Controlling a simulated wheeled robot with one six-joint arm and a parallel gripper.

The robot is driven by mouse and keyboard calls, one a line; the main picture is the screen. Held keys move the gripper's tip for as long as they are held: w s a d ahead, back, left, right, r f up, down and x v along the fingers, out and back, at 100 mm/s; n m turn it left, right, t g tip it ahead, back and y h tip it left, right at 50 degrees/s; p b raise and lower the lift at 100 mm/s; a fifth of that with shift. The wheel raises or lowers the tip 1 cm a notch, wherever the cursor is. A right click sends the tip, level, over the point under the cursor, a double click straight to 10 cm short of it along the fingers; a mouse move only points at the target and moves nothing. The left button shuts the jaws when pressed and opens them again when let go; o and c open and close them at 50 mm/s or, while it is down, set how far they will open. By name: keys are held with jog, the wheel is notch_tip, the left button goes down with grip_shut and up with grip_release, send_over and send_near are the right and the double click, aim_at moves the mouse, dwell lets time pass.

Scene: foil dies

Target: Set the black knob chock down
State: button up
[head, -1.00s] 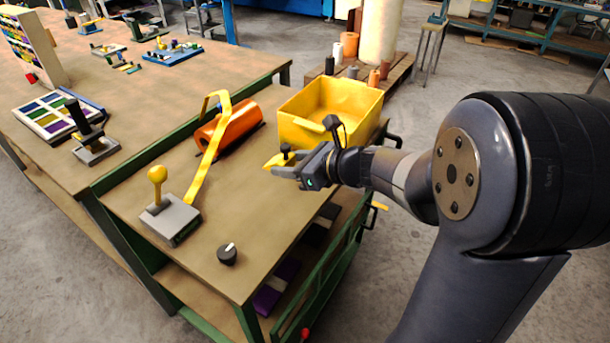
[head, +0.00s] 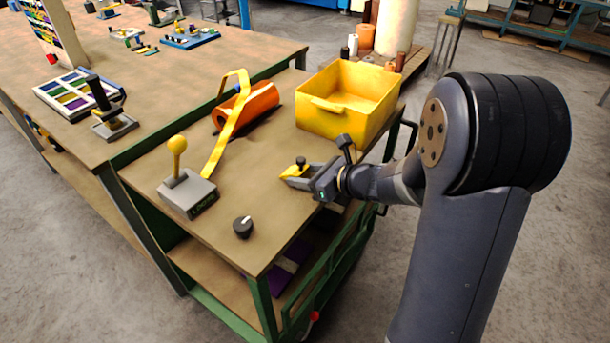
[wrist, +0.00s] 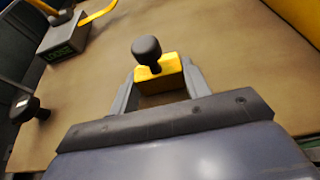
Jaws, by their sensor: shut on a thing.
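The black knob chock is a yellow wedge (head: 294,172) with a black knob (head: 300,161) on top. In the wrist view its yellow block (wrist: 160,73) sits between the two fingers and its black knob (wrist: 147,50) points up. My gripper (head: 304,174) is shut on the yellow block, with a finger at each side. It is over the right part of the cart top (head: 270,205). I cannot tell whether the chock's underside touches the surface.
A yellow bin (head: 328,122) stands behind the gripper.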

jog(key=o, duration=0.6)
jog(key=shift+f, duration=0.15)
jog(key=shift+c, duration=0.2)
jog(key=o, duration=0.5)
jog(key=shift+c, duration=0.2)
jog(key=shift+r, duration=0.25)
jog(key=p+v, duration=0.1)
jog(key=v, duration=1.1)
jog(key=shift+f, duration=0.1)
